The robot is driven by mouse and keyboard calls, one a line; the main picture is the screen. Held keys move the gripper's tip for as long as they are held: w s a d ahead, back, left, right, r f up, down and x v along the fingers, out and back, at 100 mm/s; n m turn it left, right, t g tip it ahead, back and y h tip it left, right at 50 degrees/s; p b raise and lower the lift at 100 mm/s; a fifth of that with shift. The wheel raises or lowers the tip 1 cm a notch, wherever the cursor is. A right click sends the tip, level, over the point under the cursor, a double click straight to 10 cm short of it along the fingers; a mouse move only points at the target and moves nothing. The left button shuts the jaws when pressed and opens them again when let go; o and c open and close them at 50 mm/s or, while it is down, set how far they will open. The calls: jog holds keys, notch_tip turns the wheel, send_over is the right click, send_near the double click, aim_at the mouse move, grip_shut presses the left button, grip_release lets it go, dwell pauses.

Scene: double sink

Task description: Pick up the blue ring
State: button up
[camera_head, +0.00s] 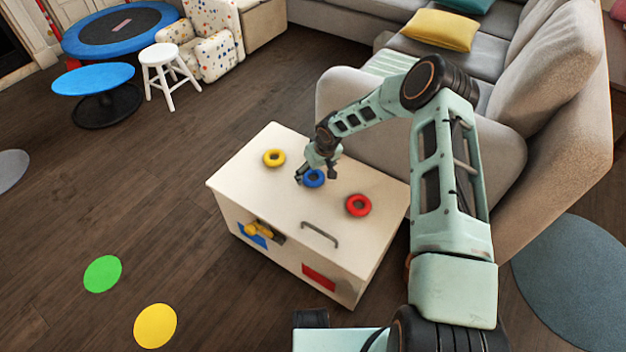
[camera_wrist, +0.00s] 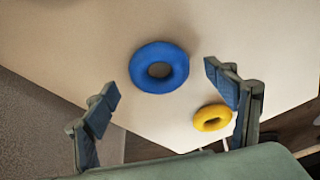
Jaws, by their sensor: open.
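The blue ring (camera_head: 314,179) lies flat on top of the cream box (camera_head: 245,192), between a yellow ring and a red ring. My gripper (camera_head: 318,178) is just above the blue ring in the head view and partly covers it. In the wrist view the blue ring (camera_wrist: 159,68) lies beyond and between the two spread fingertips of my gripper (camera_wrist: 162,82), with nothing held. I cannot tell the exact height of the fingers above the box top.
The yellow ring (camera_head: 274,158) lies left of the blue one and the red ring (camera_head: 358,205) right of it. The yellow ring also shows by the right finger in the wrist view (camera_wrist: 212,118). A grey handle (camera_head: 319,235) is on the box. A sofa (camera_head: 345,105) stands close behind.

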jog(key=shift+x, duration=1.15)
jog(key=c, duration=1.2)
jog(key=shift+r, duration=0.1)
